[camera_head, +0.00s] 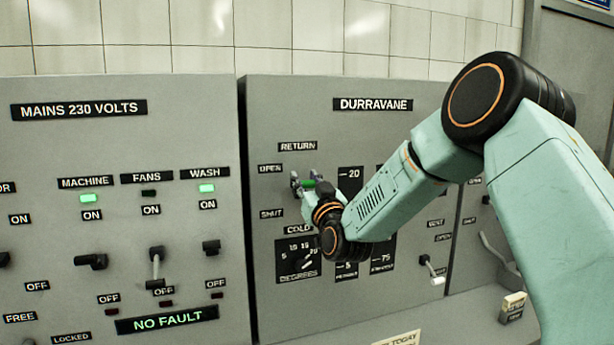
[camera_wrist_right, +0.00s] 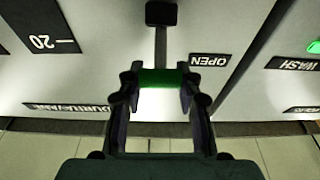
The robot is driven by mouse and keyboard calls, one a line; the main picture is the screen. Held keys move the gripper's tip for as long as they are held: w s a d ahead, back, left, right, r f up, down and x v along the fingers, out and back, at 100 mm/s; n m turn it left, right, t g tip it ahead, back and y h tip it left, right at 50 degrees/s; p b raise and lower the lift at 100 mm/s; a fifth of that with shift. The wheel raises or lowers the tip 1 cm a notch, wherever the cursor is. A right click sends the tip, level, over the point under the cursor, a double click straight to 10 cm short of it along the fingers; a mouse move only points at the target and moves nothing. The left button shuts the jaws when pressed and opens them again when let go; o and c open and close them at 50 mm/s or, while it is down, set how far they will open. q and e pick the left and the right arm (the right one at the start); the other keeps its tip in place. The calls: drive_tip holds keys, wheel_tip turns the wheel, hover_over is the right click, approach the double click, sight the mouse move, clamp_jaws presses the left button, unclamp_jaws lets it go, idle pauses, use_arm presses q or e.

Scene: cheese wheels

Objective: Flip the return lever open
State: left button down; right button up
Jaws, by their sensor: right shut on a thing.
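The return lever has a green handle (camera_head: 309,184) on the DURRAVANE panel, under the RETURN label (camera_head: 297,147). The OPEN label (camera_head: 270,168) is left of it and the SHUT label (camera_head: 271,213) is lower left. My right gripper (camera_head: 305,184) is at the lever, its fingers shut on the green handle. In the right wrist view, which is upside down, the green handle (camera_wrist_right: 160,78) lies between both fingers, near the level of the OPEN label (camera_wrist_right: 210,60). A dark stem joins it to a black pivot block (camera_wrist_right: 161,13). My left gripper is not in view.
The MAINS panel (camera_head: 120,140) with switches and a NO FAULT sign (camera_head: 167,320) stands at left. A COLD dial (camera_head: 298,258) sits below the lever. A small white-ended lever (camera_head: 432,270) is at right. A ledge (camera_head: 385,325) runs below the panel.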

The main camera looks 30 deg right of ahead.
drive_tip(key=o, duration=1.2)
drive_tip(key=shift+c, duration=0.2)
drive_tip(key=v, duration=1.2)
